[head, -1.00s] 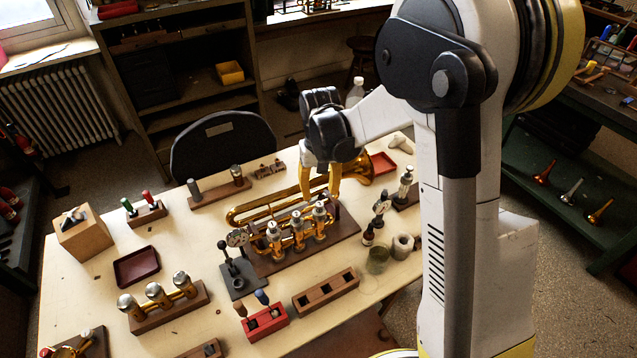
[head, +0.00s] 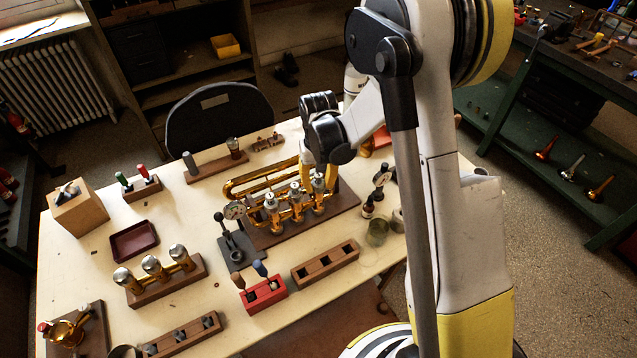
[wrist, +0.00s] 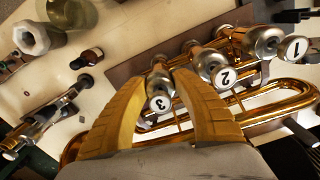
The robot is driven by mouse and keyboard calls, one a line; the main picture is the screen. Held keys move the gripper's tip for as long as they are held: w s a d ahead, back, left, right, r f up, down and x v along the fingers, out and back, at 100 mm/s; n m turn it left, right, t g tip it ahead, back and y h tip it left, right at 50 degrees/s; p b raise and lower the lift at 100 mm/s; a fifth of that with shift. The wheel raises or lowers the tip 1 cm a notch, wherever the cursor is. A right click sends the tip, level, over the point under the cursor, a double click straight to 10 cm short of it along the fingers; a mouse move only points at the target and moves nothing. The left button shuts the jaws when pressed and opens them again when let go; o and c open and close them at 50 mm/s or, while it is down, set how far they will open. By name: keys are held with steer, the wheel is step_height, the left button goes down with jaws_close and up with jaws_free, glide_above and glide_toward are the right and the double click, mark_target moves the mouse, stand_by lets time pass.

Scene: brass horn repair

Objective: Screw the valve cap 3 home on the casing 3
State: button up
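The brass horn (head: 250,190) lies on a wooden board with three upright valve casings. Casing 3 (head: 318,201) is the rightmost in the head view. In the wrist view a white disc marked 3 (wrist: 161,103) tops a silver valve cap 3 (wrist: 157,82). My gripper (wrist: 160,76) has its two yellow fingers on either side of this cap, tips close to its sides. Whether they touch it is unclear. My gripper also shows in the head view (head: 321,180), over the third valve. The thread between cap and casing is hidden.
Valves 2 (wrist: 212,68) and 1 (wrist: 265,42) stand beside valve 3. A slotted wooden block (head: 325,267) lies in front.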

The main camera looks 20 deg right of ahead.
jaws_close()
steer(key=m+b, duration=0.1)
steer(key=m, duration=0.2)
steer(key=shift+a+f, duration=0.1)
steer(key=shift+m, duration=1.1)
steer(key=m+b, duration=0.1)
steer(key=m, duration=0.2)
steer(key=shift+w+a+m, duration=0.1)
steer(key=shift+m, duration=1)
steer(key=m+b, duration=0.1)
steer(key=m, duration=0.2)
steer(key=shift+w+m, duration=0.1)
steer(key=shift+m, duration=0.9)
